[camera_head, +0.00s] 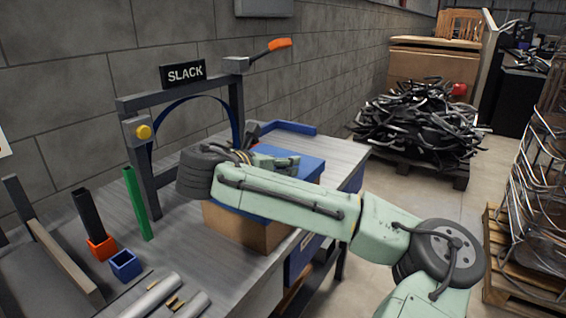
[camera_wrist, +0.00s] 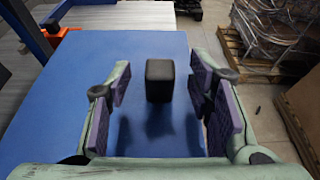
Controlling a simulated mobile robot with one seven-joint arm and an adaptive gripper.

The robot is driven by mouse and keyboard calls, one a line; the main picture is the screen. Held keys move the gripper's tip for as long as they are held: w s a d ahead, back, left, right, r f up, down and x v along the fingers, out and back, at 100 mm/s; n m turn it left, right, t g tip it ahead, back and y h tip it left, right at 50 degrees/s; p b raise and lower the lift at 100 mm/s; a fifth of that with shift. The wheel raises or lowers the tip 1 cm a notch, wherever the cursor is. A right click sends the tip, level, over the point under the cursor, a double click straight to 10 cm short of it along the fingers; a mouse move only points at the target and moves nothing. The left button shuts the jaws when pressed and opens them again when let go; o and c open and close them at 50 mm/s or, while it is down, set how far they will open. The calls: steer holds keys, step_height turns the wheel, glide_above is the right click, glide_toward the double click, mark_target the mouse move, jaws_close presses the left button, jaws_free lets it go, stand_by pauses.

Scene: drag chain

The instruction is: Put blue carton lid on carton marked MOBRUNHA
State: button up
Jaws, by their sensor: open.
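The blue carton lid (camera_wrist: 75,95) fills the middle of the wrist view, with a black block-shaped knob (camera_wrist: 160,82) standing on it. In the head view the blue lid (camera_head: 312,164) lies over the top of a brown carton (camera_head: 245,232) on the bench. My arm covers much of the lid, so I cannot tell whether it sits evenly all round. No MOBRUNHA marking is readable. My gripper (camera_wrist: 160,92) is open above the lid, its purple-padded fingers on either side of the knob and apart from it. The head view mostly hides the fingertips behind my arm.
A metal frame with a SLACK sign (camera_head: 184,73) stands behind the carton on the grey bench (camera_head: 345,152). A green post (camera_head: 137,204), an orange socket (camera_head: 102,247) and a blue socket (camera_head: 125,264) are at left. A blue tray (camera_head: 292,127) lies at the back.

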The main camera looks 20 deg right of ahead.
steer(key=v, duration=0.9)
steer(key=shift+s+a+r, duration=0.15)
steer(key=shift+s+a, duration=0.1)
